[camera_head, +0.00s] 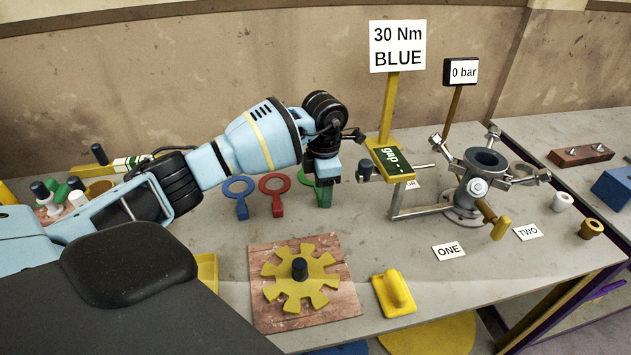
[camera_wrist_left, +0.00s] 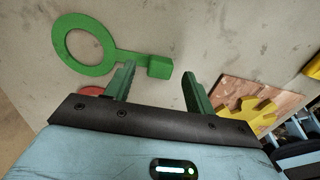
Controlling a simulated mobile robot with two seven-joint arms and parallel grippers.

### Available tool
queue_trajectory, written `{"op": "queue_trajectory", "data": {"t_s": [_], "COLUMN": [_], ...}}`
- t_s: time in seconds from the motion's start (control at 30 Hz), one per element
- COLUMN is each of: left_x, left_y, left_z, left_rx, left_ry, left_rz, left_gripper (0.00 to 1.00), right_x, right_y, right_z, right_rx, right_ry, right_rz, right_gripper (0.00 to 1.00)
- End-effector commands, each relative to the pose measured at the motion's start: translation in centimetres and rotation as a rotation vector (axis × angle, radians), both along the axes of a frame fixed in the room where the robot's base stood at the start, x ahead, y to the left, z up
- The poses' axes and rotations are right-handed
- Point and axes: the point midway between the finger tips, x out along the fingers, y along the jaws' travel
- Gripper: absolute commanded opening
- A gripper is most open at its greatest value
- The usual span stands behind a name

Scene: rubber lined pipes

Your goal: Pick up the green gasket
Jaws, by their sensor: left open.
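The green gasket (camera_head: 324,194) is a flat ring with a handle ending in a block, among similar gaskets on the table. In the head view my left gripper (camera_head: 334,172) points down just above it and hides much of its ring. In the left wrist view the whole green gasket (camera_wrist_left: 96,66) shows, its ring at upper left. My left gripper (camera_wrist_left: 160,74) is open and empty. The gasket's end block appears between and just beyond the two green fingertips; I cannot tell the exact height gap. My right gripper is not in view.
A blue gasket (camera_head: 240,195) and a red gasket (camera_head: 275,190) stand left of the green one. A wooden board (camera_head: 341,302) with a yellow gear (camera_head: 322,270) lies in front. A metal pipe fixture (camera_head: 463,195) and a sign (camera_head: 397,46) stand to the right.

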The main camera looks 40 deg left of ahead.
Motion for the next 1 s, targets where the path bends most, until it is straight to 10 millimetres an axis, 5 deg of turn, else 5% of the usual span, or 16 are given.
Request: {"op": "queue_trajectory", "data": {"t_s": [0.3, 0.7, 1.0], "left_x": [-0.01, 0.0, 0.06], "left_y": [0.02, 0.04, 0.05], "left_z": [-1.17, -1.12, -0.47], "left_rx": [0.0, 0.0, 0.001], "left_ry": [-0.001, -0.001, -0.003], "left_rz": [0.0, 0.0, 0.0], "left_gripper": [0.55, 0.05, 0.05], "right_x": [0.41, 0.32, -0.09], "right_y": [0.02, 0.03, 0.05], "right_z": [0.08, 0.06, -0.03], "right_rx": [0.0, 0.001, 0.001], "right_ry": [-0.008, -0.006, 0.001], "right_rz": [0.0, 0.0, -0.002], "right_gripper": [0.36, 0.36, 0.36]}}
